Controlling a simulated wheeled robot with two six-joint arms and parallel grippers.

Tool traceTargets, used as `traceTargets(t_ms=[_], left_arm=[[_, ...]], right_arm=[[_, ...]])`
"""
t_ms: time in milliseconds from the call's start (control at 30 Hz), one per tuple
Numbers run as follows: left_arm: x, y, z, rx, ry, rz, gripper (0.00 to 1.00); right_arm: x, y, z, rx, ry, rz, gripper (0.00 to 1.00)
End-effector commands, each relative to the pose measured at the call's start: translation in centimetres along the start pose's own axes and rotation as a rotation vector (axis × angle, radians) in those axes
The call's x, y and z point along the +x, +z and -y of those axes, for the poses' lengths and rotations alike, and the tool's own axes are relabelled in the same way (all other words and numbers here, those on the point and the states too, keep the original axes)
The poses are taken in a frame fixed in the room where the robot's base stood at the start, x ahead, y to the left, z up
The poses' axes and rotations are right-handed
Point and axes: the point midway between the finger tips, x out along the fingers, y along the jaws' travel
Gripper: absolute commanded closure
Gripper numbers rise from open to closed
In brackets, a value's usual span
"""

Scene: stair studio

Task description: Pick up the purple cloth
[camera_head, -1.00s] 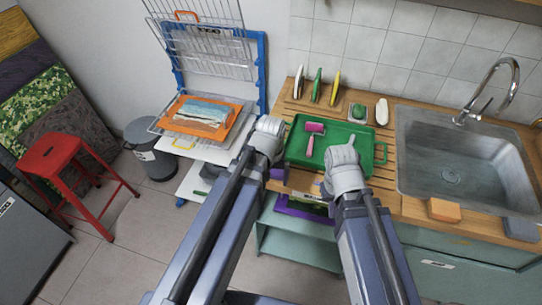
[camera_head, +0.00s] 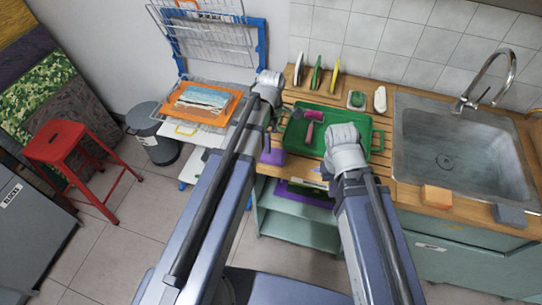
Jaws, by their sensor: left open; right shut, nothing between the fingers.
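A purple, cloth-like piece (camera_head: 272,156) lies at the left front of the wooden counter, beside the green tray (camera_head: 378,140). My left arm partly covers it. My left gripper (camera_head: 268,90) is open, above and beyond the purple piece in the picture, near the tray's far left corner; its fingers are mostly hidden. My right gripper (camera_head: 343,150) is shut and empty, over the tray's front right part. A second purple thing (camera_head: 312,200) shows on the shelf below the counter; I cannot tell what it is.
A pink-handled roller (camera_head: 312,122) lies in the tray. Several upright coloured pieces stand behind it. The sink (camera_head: 450,150) is at right, with an orange sponge (camera_head: 437,197) at its front. A drying rack with an orange frame (camera_head: 215,115), a bin (camera_head: 150,135) and a red stool (camera_head: 65,150) stand left.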

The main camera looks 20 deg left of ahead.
Motion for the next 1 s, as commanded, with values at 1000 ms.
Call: traceTargets(t_ms=[1000], left_arm=[[7.8, 0.1, 0.5, 0.003, 0.001, 0.000, 0.00]], right_arm=[[7.7, -0.5, 0.7, 0.001, 0.000, 0.000, 1.00]])
